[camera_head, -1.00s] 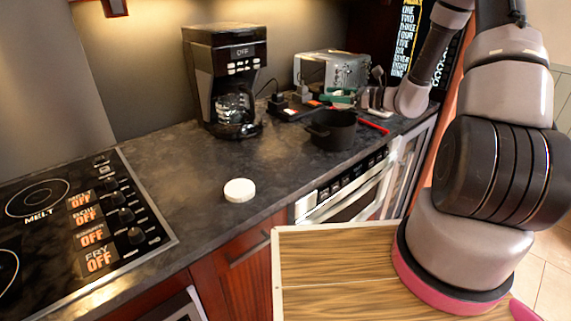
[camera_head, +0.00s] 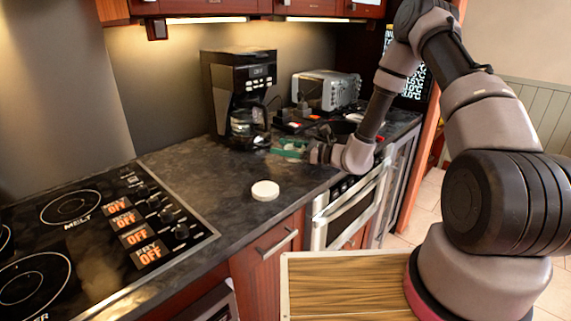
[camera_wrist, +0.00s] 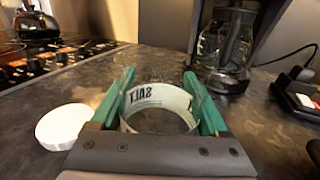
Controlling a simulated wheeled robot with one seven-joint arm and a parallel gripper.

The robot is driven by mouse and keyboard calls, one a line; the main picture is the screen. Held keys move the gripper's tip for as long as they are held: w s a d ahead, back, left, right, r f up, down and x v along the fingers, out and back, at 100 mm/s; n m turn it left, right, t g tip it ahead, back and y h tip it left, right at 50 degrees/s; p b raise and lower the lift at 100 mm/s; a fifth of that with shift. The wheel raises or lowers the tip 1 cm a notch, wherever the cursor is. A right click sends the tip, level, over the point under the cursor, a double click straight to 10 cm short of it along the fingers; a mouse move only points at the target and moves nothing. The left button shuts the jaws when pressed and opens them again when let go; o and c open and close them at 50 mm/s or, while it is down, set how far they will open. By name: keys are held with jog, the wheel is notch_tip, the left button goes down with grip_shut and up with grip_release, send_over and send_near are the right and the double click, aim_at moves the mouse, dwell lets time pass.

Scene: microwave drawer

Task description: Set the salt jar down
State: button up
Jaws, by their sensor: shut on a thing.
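My gripper (camera_head: 287,148) is low over the dark counter, to the right of and in front of the coffee maker. In the wrist view its green fingers (camera_wrist: 160,80) are shut on the salt jar (camera_wrist: 160,110), a clear round jar with a white label reading "SALT" in mirrored letters. The jar looks upright between the fingers; its lower part is hidden by the gripper. I cannot tell whether its base touches the counter. The jar is not clear in the head view. A round white lid (camera_head: 265,190) lies on the counter, apart from the jar; it also shows in the wrist view (camera_wrist: 65,126).
The coffee maker (camera_head: 238,95) stands close behind the gripper, with a toaster (camera_head: 325,89) to its right. Cords and small things lie near them. The stovetop (camera_head: 105,235) is at the left. Bare counter (camera_head: 205,160) lies between stovetop and coffee maker.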

jog(key=shift+f, duration=2.35)
jog(key=shift+f, duration=0.15)
jog(key=o, duration=1.3)
jog(key=shift+c, duration=0.2)
